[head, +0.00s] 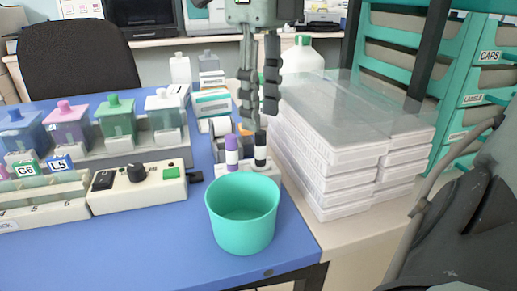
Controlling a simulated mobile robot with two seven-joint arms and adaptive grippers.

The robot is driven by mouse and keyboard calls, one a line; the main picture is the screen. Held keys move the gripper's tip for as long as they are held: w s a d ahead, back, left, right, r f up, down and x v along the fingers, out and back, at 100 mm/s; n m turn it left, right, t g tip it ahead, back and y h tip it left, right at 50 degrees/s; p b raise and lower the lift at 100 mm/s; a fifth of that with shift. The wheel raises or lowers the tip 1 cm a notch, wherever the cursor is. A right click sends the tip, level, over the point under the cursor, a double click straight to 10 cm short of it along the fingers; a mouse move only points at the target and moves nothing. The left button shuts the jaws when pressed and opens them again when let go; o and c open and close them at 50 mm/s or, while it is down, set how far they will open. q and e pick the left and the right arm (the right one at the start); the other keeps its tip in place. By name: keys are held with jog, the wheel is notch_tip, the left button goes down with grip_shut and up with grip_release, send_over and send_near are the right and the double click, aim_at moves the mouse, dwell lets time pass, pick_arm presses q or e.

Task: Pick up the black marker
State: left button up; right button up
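The black marker (261,149) stands upright in a small white holder (231,169) behind the green cup, with its black cap up. A purple marker (232,150) stands to its left in the same holder. My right gripper (258,116) points down from the top middle, with its fingertips just above the black marker's top. Its two dark fingers are a little apart, with nothing seen between them. I cannot tell whether a fingertip touches the cap. My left gripper is not in view.
A green cup (243,214) stands in front of the markers on the blue table (155,247). Stacked clear-lidded boxes (340,150) rise close on the right. Staining jars (117,118) and a control box (138,187) are at left. Small boxes (211,103) and bottles stand behind.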

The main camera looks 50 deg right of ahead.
aim_at(260, 132)
notch_tip(260, 132, down, 7)
jog(key=shift+f, duration=0.15)
jog(key=shift+c, duration=0.3)
grip_shut()
